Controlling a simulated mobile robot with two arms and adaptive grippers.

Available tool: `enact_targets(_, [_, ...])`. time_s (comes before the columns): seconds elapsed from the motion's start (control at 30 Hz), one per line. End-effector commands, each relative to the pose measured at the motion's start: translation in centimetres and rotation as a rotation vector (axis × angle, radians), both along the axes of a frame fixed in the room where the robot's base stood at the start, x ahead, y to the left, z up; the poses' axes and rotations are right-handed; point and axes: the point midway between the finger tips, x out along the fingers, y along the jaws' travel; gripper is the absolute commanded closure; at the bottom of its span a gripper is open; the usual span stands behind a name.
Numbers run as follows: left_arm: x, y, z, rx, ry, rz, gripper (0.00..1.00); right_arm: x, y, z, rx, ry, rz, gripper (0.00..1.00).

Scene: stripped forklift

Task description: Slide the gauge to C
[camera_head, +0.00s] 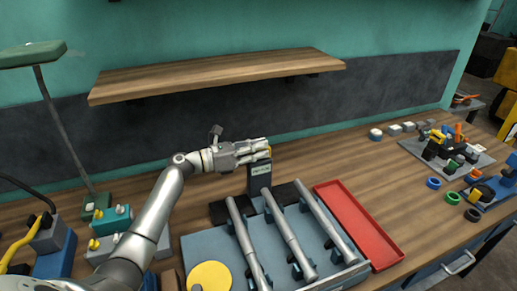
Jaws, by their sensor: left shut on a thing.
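The gauge (259,176) appears to be the upright dark block with a pale label on its front. It stands at the back of the grey tray (203,248), behind the middle of 3 metal rods (290,236). My left gripper (264,151) reaches in from the left and is shut on the top of the gauge, where a bit of yellow shows between the fingers. The fingers partly hide the gauge's top. I cannot read a letter C anywhere. My right gripper is not in view.
A red tray (358,222) lies right of the rods. A yellow disc (209,277) sits at the grey tray's front left. Teal and blue devices (112,219) stand at left. A wooden shelf (215,74) hangs above. Coloured rings and parts fill the right; bench between is clear.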

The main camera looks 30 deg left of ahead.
Motion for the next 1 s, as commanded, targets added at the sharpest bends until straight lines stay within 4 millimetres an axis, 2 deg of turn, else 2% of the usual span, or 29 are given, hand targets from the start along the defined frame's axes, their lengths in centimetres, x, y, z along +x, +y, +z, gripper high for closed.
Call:
enact_targets(0.17, [0.6, -0.5, 0.0, -0.003, -0.005, -0.001, 1.00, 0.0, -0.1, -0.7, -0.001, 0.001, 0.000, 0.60])
enact_targets(0.4, [4.3, -3.8, -0.2, -0.004, -0.009, -0.002, 1.00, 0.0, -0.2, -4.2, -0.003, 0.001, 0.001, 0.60])
enact_targets(0.6, [7.2, -6.3, 0.0, -0.006, -0.007, 0.000, 1.00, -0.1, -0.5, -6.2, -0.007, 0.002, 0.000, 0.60])
enact_targets(0.8, [8.5, -7.4, 0.3, -0.005, -0.006, 0.004, 1.00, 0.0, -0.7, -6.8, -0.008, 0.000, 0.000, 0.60])
enact_targets(1.0, [8.6, -7.5, 0.5, -0.006, -0.007, 0.004, 1.00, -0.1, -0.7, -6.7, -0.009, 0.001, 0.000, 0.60])
